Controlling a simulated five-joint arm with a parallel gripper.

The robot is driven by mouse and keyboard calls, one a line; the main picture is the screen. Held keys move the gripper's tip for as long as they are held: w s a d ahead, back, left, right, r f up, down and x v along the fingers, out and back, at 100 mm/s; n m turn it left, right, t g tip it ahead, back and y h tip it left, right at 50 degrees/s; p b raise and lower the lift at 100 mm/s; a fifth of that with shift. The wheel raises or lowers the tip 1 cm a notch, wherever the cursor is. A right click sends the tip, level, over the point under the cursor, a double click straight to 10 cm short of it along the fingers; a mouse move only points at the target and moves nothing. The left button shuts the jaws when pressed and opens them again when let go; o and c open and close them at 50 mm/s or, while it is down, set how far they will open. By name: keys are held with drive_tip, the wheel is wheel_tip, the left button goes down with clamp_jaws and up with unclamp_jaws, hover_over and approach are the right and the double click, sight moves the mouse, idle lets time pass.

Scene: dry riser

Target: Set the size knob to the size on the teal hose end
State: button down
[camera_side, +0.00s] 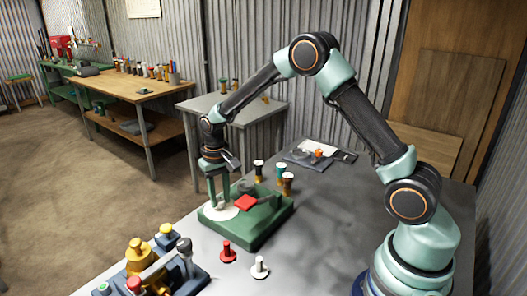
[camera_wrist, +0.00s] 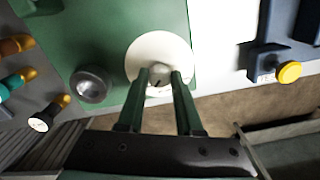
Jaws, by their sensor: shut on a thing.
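The size knob (camera_wrist: 158,80) is a small grey knob with a dark mark, in the middle of a white round dial (camera_wrist: 160,45) on a green box (camera_wrist: 100,25). In the side view the white dial (camera_side: 221,213) is at the left of the green box (camera_side: 262,225). My gripper (camera_wrist: 160,74) is shut on the knob from above; it also shows in the side view (camera_side: 219,205). The teal hose end (camera_side: 281,172) stands behind the box and shows at the left of the wrist view (camera_wrist: 18,80). I cannot read any size on it or on the dial.
A black-and-amber fitting (camera_side: 258,170) and an orange-brown one (camera_side: 288,184) stand beside the teal one. Red (camera_side: 228,251) and white (camera_side: 260,267) pegs stand in front. A dark blue rack (camera_side: 187,268) is front left.

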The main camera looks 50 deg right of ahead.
sight(220, 200)
drive_tip(key=shift+r+m, duration=0.1)
drive_tip(key=shift+m, duration=0.3)
drive_tip(key=c, duration=0.6)
unclamp_jaws()
drive_tip(key=shift+r, duration=6)
